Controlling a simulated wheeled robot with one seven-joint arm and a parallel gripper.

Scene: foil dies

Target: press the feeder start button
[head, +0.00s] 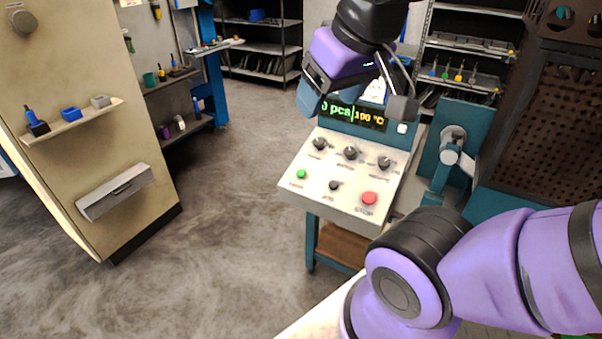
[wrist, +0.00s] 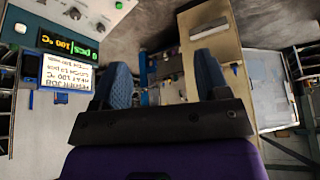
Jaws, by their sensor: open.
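The control panel (head: 318,203) has a sloped white face. A green button (head: 301,174) sits at its lower left, with a label too small to read surely. A small black knob (head: 334,185) and a red button (head: 369,198) stand to its right in the same row. My gripper (head: 310,96) hangs above and behind the panel by its display, apart from the green button. In the wrist view my gripper (wrist: 165,82) has two blue fingers spread apart with nothing between them.
Three black knobs (head: 350,153) line the panel's upper row. The lit display (head: 352,114) stands behind them, partly covered by my gripper. A teal machine (head: 470,135) stands right of the panel. A beige cabinet (head: 85,120) is at left, with open floor (head: 225,190) between.

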